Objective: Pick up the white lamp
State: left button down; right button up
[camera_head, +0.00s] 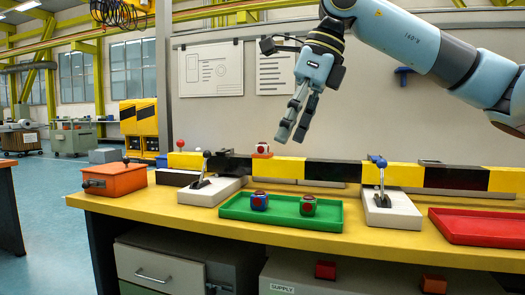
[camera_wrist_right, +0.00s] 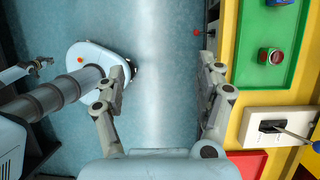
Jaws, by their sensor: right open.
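A blue block with a red round face (camera_head: 259,201) and a green block with a red round face (camera_head: 307,205) stand in the green tray (camera_head: 235,207). A small red block with a pale round face (camera_head: 262,148) sits on an orange piece at the striped bar. My right gripper (camera_head: 291,136) hangs open and empty above the bar, behind the tray. In the right wrist view its fingers (camera_wrist_right: 168,65) are spread with only floor between. What seems my left gripper (camera_wrist_right: 40,65) shows small there; its jaws are unclear.
A yellow-black striped bar (camera_head: 400,175) runs along the yellow table (camera_head: 150,203). White lever bases (camera_head: 215,192) (camera_head: 392,212) flank the green tray. A red tray (camera_head: 480,226) lies at right, an orange box (camera_head: 114,180) at left. Red blocks (camera_head: 325,270) sit below.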

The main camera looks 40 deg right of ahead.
aim_at(261, 150)
jog(key=i+l, duration=0.3)
jog(key=l, duration=0.15)
jog(key=i+l, duration=0.35)
jog(key=l, duration=0.15)
jog(key=i+l, duration=0.3)
jog(key=l, duration=0.15)
jog(key=i+l, duration=0.3)
jog(key=l, duration=0.2)
